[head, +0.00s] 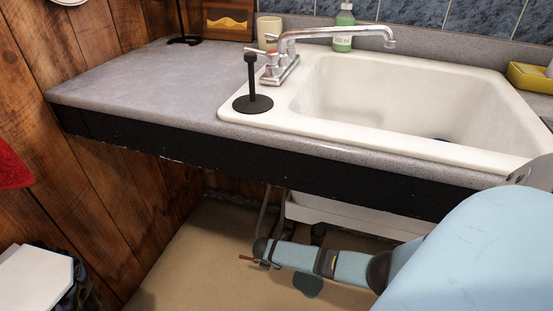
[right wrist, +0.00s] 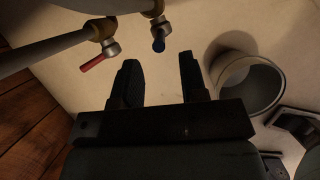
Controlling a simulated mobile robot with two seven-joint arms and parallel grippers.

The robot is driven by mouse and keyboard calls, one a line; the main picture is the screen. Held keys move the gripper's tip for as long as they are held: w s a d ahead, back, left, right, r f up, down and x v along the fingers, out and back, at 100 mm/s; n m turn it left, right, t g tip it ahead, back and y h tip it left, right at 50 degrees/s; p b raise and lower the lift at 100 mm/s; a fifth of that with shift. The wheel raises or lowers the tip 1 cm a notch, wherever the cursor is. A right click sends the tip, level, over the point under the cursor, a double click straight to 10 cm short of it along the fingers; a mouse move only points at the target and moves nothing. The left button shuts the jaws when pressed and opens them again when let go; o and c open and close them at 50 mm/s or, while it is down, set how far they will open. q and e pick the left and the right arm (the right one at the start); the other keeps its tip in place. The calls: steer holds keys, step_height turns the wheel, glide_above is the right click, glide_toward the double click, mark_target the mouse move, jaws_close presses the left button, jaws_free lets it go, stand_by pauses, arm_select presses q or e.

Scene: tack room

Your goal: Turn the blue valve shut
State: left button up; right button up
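The blue valve (right wrist: 158,40) is on a thin pipe fitting under the sink. In the right wrist view its handle is seen nearly end-on as a short dark blue tip. My right gripper (right wrist: 160,70) is open and empty, its two dark fingers apart. The blue handle shows in the gap just beyond the fingertips, nearer the right finger. I cannot tell whether they touch. In the head view my right arm reaches under the counter, and the blue valve cannot be made out there. My left gripper is not in view.
A red-handled valve (right wrist: 97,60) is left of the blue one; its handle also shows in the head view (head: 246,258). A grey round open-ended part (right wrist: 250,85) is at right. The counter edge (head: 250,160) overhangs my arm. Open floor (head: 190,265) lies left.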

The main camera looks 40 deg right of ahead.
steer(key=b+x, duration=0.2)
steer(key=x, duration=0.3)
steer(key=shift+a, duration=0.1)
steer(key=shift+w+d+f+b, duration=0.1)
steer(key=shift+d+f+b, duration=0.2)
steer(key=shift+f, duration=0.15)
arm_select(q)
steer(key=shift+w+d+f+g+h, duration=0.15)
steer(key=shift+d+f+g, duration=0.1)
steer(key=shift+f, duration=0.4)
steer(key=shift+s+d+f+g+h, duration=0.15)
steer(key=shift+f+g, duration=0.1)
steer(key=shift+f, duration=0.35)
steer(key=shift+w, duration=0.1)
arm_select(e)
jaws_close()
